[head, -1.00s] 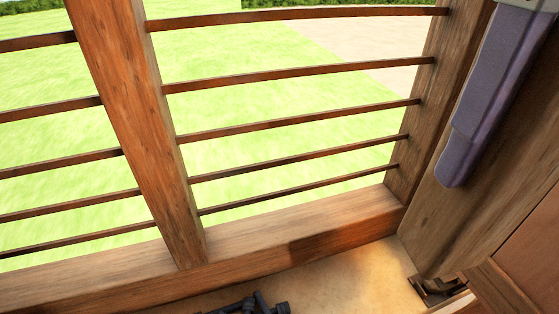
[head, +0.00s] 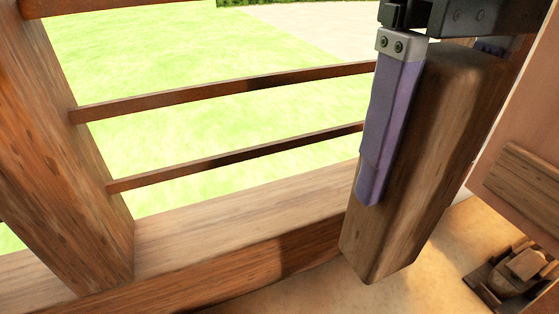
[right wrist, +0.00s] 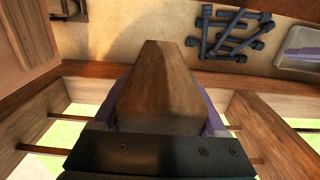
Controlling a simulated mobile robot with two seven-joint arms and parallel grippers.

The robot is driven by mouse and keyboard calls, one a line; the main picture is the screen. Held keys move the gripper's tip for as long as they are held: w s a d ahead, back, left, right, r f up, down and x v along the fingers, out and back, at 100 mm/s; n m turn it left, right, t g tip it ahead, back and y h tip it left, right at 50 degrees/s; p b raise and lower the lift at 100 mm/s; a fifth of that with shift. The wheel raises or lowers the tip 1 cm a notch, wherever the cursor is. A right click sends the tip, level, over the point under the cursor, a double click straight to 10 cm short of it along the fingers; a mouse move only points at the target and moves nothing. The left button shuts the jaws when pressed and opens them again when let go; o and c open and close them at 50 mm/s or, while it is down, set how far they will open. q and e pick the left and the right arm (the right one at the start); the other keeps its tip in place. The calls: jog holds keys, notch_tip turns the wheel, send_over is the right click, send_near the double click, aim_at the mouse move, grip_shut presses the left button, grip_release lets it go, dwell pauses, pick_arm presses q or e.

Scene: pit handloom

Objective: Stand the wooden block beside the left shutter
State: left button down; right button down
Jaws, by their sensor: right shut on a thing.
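The wooden block (head: 415,190) is a long, brown, squared piece held nearly upright, leaning slightly, in front of the barred window. My right gripper (head: 418,130) is shut on it, with one purple finger along its left side and the other mostly hidden behind it. In the right wrist view the block (right wrist: 160,85) sits between both fingers and points away from the camera. Whether its lower end touches the pale surface below cannot be told. A reddish-brown panel (head: 530,115) at the right edge may be the left shutter. My left gripper is not in view.
A wooden post (head: 65,160), thin bars (head: 230,90) and a thick bottom rail (head: 240,215) stand behind the block. A dark bracket-like fitting (head: 520,265) lies at lower right. In the right wrist view, several dark pegs (right wrist: 228,40) and a pale tray (right wrist: 300,48) lie on the pale surface.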

aim_at(371, 274)
notch_tip(371, 274, down, 20)
jog(key=b, duration=0.5)
jog(key=shift+s+b, duration=0.15)
jog(key=shift+b, duration=0.15)
grip_release()
jog(key=shift+f, duration=0.1)
